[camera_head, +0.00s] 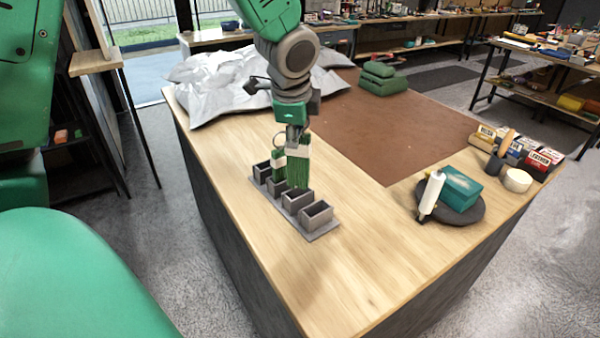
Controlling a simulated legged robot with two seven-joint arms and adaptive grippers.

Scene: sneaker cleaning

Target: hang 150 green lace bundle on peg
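My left gripper (297,137) hangs down from the top of the view over a grey rack. Its fingers look closed on the top of a green lace bundle (306,172) with a pale band around its upper part. This bundle hangs upright, its lower end at the rack's compartments; I cannot tell whether it touches them. A second green bundle (278,169) with a pale band and a ring at its top stands just left of it, in or behind a compartment. The rack (322,233) has several open grey boxes in a row. I cannot make out a peg. My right gripper is not in view.
A crumpled silver-grey sheet (205,80) covers the back left of the table. A brown mat (400,125) carries folded green cloths (378,77). At right are a dark round tray (466,214) with a teal box (460,187) and several small boxes (540,160). The front wood is clear.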

